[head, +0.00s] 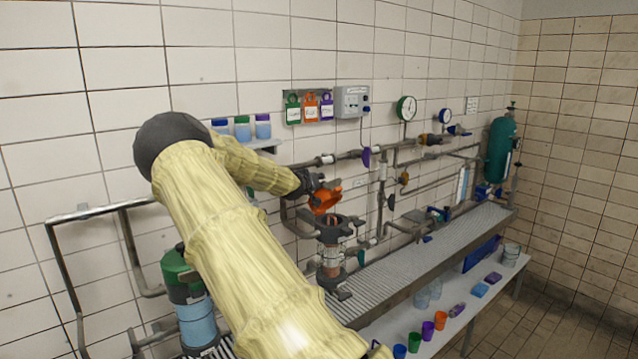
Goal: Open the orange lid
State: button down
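The orange lid (325,199) is near the middle of the head view. It looks tilted up above the dark ring-shaped rim (340,228) of a strainer-like housing (331,262) on the pipework. My dark gripper (309,183) is at the lid's upper left side, very close to it or touching it. The fingers are small, dark and partly hidden by my arm and the lid. I cannot tell whether they are shut on the lid.
A green-topped vessel (182,272) stands at left, partly behind my arm. Pipes with valves and gauges (406,108) run along the tiled wall. A grated bench (420,262) runs rightward, with several coloured cups (428,330) on the lower shelf. A shelf with jars (242,128) is above my gripper.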

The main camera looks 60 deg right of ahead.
jog(key=shift+w+a+f, duration=0.15)
jog(key=shift+f, duration=0.25)
jog(key=shift+w+a+f, duration=0.1)
jog(key=shift+a+f, duration=0.05)
jog(key=shift+f, duration=0.25)
jog(key=c, duration=1.3)
grip_release()
jog(key=shift+w, duration=0.1)
jog(key=shift+o, duration=0.9)
jog(key=shift+w+f, duration=0.25)
jog(key=shift+w, duration=0.05)
jog(key=shift+s+d+r, duration=0.15)
jog(key=shift+s+d, duration=0.05)
jog(key=shift+s, duration=0.05)
